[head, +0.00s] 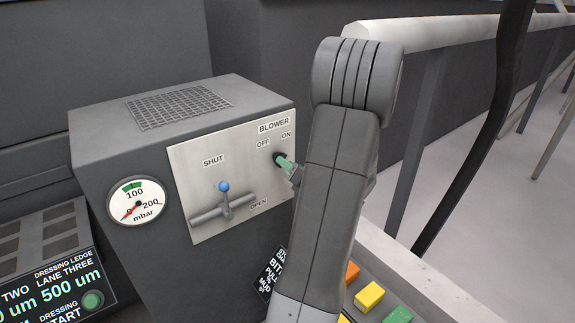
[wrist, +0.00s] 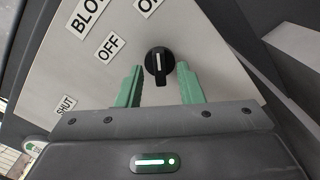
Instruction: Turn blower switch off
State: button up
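The blower switch is a black rotary knob (wrist: 158,62) with a white line, set on a pale metal panel (head: 185,165). In the wrist view the line runs up toward the partly cut-off ON label (wrist: 148,5); the OFF label (wrist: 108,45) lies to the left. The knob also shows in the head view (head: 279,157), partly covered by a finger. My gripper (wrist: 160,70) is open, its green fingers on either side of the knob with a gap to each. In the head view the fingertips (head: 286,163) are at the knob; contact cannot be told.
A T-shaped valve handle with a blue ball (head: 223,186) sits lower left on the same panel, between SHUT and OPEN labels.

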jog(key=shift+w+a, duration=0.25)
jog(key=shift+w, duration=0.1)
jog(key=shift+c, duration=0.2)
grip_shut()
jog(key=shift+f+n+b, duration=0.1)
jog(key=shift+n+b, duration=0.2)
jog(key=shift+b, duration=0.05)
jog(key=n+b, duration=1.5)
jog(key=shift+b, duration=0.35)
jog(key=shift+n, duration=0.3)
